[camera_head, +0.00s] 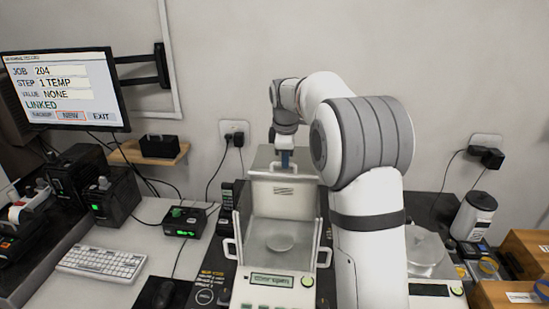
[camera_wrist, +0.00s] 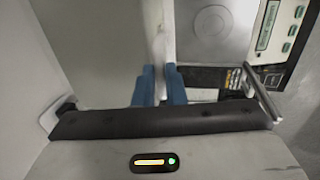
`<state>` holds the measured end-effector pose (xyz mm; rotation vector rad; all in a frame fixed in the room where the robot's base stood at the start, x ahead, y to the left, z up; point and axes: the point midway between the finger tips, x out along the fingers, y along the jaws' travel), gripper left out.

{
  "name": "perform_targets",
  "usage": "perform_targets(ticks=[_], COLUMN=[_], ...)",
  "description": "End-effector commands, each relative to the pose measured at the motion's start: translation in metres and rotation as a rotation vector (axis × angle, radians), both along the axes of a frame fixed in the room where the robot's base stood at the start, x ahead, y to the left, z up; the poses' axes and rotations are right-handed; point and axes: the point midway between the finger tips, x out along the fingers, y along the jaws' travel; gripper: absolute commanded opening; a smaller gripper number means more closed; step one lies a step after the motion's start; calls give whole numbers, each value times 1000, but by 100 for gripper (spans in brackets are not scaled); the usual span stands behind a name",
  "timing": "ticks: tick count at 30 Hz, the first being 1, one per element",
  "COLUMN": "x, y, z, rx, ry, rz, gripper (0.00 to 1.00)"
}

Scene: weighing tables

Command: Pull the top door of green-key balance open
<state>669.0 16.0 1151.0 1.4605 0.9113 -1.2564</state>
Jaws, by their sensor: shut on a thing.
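The green-key balance (camera_head: 272,279) stands in the middle of the head view, with a lit display and a round green key at its front. Its glass-walled chamber shows a round pan (camera_head: 281,243), which also shows in the wrist view (camera_wrist: 212,20). The top door (camera_head: 283,200) seems to be the pale panel at the chamber's back; I cannot clearly tell it from the rear wall. My gripper (camera_head: 286,160) is at that panel's upper edge. In the wrist view its blue fingers (camera_wrist: 158,85) are shut on a narrow pale part, apparently the top door's handle.
A second balance (camera_head: 430,289) is at the right, partly behind my arm. A monitor (camera_head: 62,88), a keyboard (camera_head: 101,262) and a small black device with a green display (camera_head: 186,222) are at the left. The wall is close behind.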

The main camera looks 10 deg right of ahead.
Motion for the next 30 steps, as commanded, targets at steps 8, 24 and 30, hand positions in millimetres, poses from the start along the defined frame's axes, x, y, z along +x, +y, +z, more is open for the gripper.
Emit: perform_targets(ticks=[8,24,30], x=[1,2,0], y=[-11,-10,-9], z=[-2,-1,13], rx=[-9,-4,-4], ry=[7,1,-2], rz=[-12,-15,-14], gripper=[0,32,32])
